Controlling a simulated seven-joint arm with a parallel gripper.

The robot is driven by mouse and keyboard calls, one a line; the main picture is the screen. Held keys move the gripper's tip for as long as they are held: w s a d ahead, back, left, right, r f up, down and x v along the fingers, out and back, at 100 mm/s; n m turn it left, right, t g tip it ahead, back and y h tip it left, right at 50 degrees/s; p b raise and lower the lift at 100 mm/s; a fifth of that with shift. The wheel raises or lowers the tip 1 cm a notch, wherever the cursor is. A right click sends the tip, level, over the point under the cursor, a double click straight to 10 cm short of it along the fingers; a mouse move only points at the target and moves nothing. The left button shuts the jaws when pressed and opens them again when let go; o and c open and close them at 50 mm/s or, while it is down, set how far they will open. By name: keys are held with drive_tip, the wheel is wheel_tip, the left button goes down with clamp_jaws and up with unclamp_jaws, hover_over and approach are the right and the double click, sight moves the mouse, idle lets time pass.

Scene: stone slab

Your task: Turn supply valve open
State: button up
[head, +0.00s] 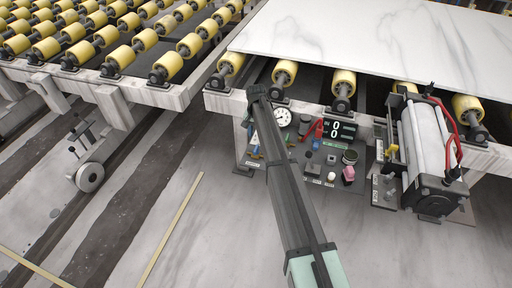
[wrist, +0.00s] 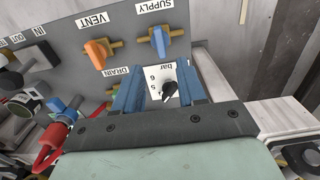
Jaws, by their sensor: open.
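The supply valve (wrist: 159,42) is in the upper middle of the wrist view, under the SUPPLY label. In the head view my gripper end (head: 257,92) is at the panel's upper left, and I cannot make out the supply valve there.
Red and blue fittings (wrist: 60,125) crowd the wrist view's left. In the head view, a gauge (head: 282,117), counter (head: 341,131) and pump-like cylinder (head: 428,145) stand right of my arm.

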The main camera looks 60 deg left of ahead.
sight(256, 148)
wheel_tip(256, 148, down, 9)
drive_tip(key=shift+f, duration=0.15)
idle(0.4)
clamp_jaws()
idle(0.3)
